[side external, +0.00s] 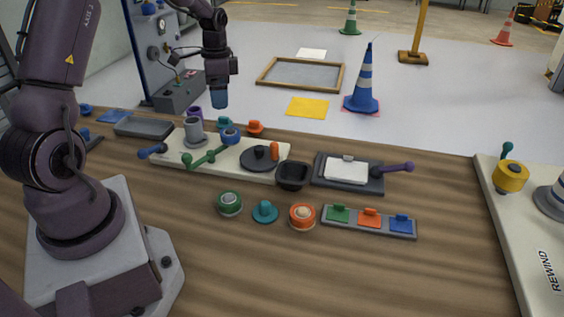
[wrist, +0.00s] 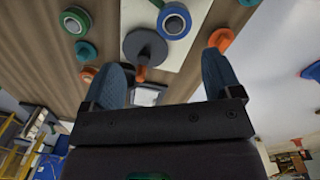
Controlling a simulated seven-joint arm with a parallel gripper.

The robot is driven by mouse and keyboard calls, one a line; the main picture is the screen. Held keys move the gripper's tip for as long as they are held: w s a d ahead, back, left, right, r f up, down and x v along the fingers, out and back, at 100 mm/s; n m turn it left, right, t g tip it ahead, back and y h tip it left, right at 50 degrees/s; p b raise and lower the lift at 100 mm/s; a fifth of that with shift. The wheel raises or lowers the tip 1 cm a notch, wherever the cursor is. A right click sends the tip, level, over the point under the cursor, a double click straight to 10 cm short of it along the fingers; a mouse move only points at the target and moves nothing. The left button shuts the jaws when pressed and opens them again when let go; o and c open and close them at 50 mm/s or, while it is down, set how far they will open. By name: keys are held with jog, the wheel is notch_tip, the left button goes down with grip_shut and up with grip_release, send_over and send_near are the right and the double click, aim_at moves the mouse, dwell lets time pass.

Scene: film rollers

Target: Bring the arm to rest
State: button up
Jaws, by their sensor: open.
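My arm is raised, and my gripper (side external: 219,98) hangs pointing down above the back of the wooden table (side external: 150,240) in the side view. In the wrist view my gripper (wrist: 163,80) shows two blue fingers spread apart with nothing held between them. Below it is a cream board (side external: 255,168) carrying a grey cylinder (side external: 194,130), a green-handled bar (side external: 207,157), a blue-ringed roller (side external: 230,136) and a dark disc (side external: 259,158) with an orange peg. The disc also shows in the wrist view (wrist: 145,46). My gripper appears clear of all these things.
A black bowl (side external: 293,176) and a dark clipboard-like plate (side external: 330,181) with a purple handle stand right of the board. Green (side external: 230,204) and orange (side external: 302,216) rollers and a tray of coloured blocks (side external: 325,218) lie in front. A rewind board (side external: 520,230) is far right. The front table is clear.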

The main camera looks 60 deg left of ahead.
jog(key=s+d+r+n+t, duration=0.1)
jog(key=s+d+r, duration=0.3)
jog(key=d, duration=0.4)
jog(key=s+d+r+n+t, duration=0.1)
jog(key=s+d+r+t, duration=0.2)
jog(key=s+d+r, duration=0.2)
jog(key=s+d+r+n+t, duration=0.2)
jog(key=s+d+r, duration=0.3)
jog(key=d+r, duration=0.3)
jog(key=d, duration=0.4)
jog(key=shift+d+r, duration=0.2)
jog(key=shift+d, duration=0.15)
